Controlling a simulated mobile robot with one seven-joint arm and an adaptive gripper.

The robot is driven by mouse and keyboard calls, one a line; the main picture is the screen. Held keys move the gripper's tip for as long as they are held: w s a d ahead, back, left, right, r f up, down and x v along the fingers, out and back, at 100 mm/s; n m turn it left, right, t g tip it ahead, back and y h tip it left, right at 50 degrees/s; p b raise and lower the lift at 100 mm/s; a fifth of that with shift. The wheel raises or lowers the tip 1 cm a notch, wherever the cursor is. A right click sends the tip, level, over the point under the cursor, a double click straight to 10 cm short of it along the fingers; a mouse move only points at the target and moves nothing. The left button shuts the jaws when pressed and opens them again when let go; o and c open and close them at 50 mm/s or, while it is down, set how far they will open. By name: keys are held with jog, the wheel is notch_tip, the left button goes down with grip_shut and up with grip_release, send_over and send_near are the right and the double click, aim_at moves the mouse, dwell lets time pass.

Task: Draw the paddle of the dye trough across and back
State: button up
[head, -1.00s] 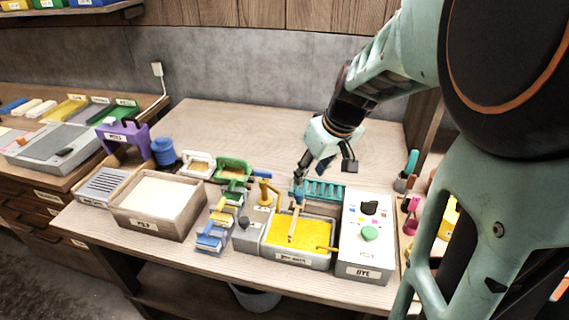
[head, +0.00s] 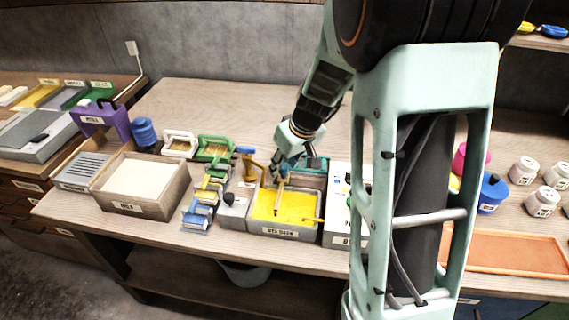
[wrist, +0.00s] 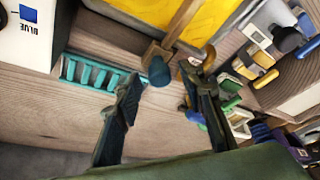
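The dye trough (head: 257,227) is a grey tub of yellow dye near the front of the table; it also shows in the wrist view (wrist: 205,32). Its paddle (head: 278,200) is a wooden bar standing in the dye, with a blue knob at its upper end. In the wrist view the blue knob (wrist: 159,71) lies between my two fingertips in the picture, with gaps on both sides. My gripper (head: 284,172) is open and empty at the trough's back edge. I cannot tell whether the knob is at fingertip depth.
A teal rack (wrist: 92,75) lies beside the trough. A white box (head: 338,205) stands right of it, partly hidden by my arm. A grey block (head: 233,207) and several coloured clamps are at left, beyond them a tray (head: 150,208). The table behind is clear.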

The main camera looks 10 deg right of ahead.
jog(key=shift+c, duration=0.4)
grip_shut()
jog(key=s+d+b, duration=0.1)
jog(key=d+b, duration=0.1)
jog(key=s+d+b, duration=0.1)
jog(key=d+b, duration=0.1)
jog(key=d, duration=0.1)
jog(key=s+d+b, duration=0.1)
jog(key=d, duration=0.2)
jog(key=shift+f+b, duration=0.1)
jog(key=shift+b, duration=0.3)
jog(key=shift+s+d, duration=0.25)
jog(key=shift+d, duration=0.15)
grip_release()
jog(key=shift+d, duration=0.15)
jog(key=shift+o, duration=0.4)
